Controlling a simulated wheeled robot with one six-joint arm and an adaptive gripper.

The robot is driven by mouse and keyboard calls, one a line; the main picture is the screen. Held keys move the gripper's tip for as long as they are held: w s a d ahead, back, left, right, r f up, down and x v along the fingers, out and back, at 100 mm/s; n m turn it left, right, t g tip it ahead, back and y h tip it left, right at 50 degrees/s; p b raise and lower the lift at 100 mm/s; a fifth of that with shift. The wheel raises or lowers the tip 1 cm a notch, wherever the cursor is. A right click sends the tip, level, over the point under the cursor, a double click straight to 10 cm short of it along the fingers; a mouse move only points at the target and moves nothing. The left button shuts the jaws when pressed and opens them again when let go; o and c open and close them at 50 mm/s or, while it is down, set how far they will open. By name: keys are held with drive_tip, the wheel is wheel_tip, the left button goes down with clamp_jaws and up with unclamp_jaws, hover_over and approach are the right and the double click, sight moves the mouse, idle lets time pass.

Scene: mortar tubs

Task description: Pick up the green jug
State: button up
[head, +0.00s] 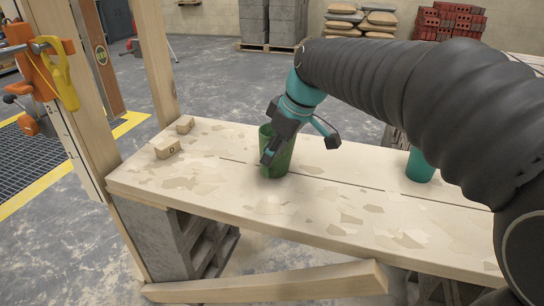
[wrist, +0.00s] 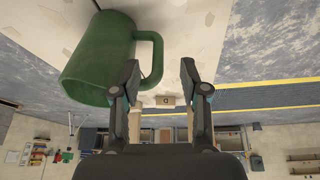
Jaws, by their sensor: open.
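The green jug (head: 284,160) stands on the pale workbench in the head view, partly hidden behind my gripper (head: 268,157). In the wrist view the jug (wrist: 98,58) is large at upper left, with its handle (wrist: 158,55) on its right side. My gripper (wrist: 160,64) is open there, its fingers spread to either side of the handle's outer bar. The left finger overlaps the handle's opening; I cannot tell whether it is inside the loop or only in front. Nothing is clamped between the fingers.
Two small wooden blocks (head: 167,148) (head: 185,124) lie at the bench's left end. A teal cup (head: 420,166) stands to the right, partly hidden by my arm. Timber posts (head: 155,60) rise beside the left end. The bench surface (head: 330,215) in front is clear.

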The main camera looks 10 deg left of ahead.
drive_tip(key=x, duration=0.5)
drive_tip(key=shift+w, duration=0.15)
clamp_jaws()
